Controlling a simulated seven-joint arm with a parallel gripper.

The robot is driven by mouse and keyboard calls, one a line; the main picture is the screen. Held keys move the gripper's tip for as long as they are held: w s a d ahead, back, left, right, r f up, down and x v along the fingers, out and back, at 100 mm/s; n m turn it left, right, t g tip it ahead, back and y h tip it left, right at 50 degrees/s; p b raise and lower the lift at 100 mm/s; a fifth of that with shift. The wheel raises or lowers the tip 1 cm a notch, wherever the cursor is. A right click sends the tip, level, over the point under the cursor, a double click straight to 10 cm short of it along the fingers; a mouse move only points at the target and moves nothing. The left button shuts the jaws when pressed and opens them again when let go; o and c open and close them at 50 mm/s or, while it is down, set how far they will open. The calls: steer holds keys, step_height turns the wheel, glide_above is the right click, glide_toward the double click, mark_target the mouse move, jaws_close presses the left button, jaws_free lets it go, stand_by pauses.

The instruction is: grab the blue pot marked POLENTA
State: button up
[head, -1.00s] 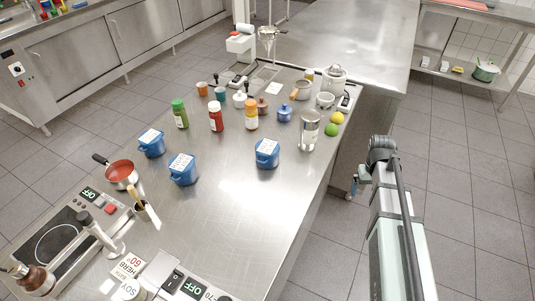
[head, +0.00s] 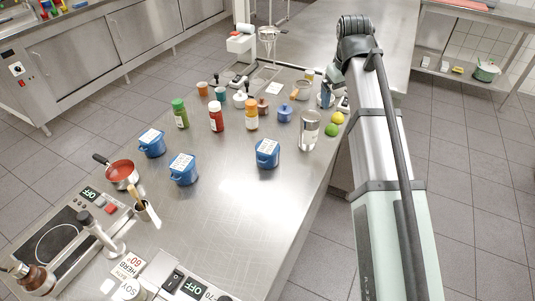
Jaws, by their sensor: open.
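Three blue pots with white labels on their lids stand on the steel table: the left pot (head: 152,147), the middle pot (head: 184,174) and the right pot (head: 267,157). The lettering is too small to read, so I cannot tell which is marked POLENTA. My gripper (head: 327,97) shows only as a small part past the bend of my arm, near the table's far right edge. It is open, far from the pots, and touches none of them. Its fingers are not clear.
A lime (head: 331,130) lies at the right edge. A red saucepan (head: 121,174) is at left. The table's front middle is clear.

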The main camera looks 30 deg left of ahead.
mark_target(268, 146)
steer(key=s+a+n+g, duration=0.3)
steer(key=s+a+n, duration=0.5)
steer(key=s+a, duration=0.75)
steer(key=f, duration=0.6)
steer(key=s+f, duration=0.1)
steer(key=f, duration=0.2)
steer(key=shift+s+d+f, duration=0.1)
steer(key=shift+d+f, duration=0.05)
steer(key=shift+d, duration=0.2)
steer(key=shift+s+d+f, duration=0.1)
steer(key=shift+s+f, duration=0.05)
steer(key=shift+f, duration=1.15)
steer(key=shift+s+f, duration=0.15)
steer(key=shift+f, duration=1.1)
steer(key=shift+c, duration=0.4)
steer(key=c, duration=1.1)
steer(key=shift+r, duration=0.15)
steer(key=shift+c, duration=0.2)
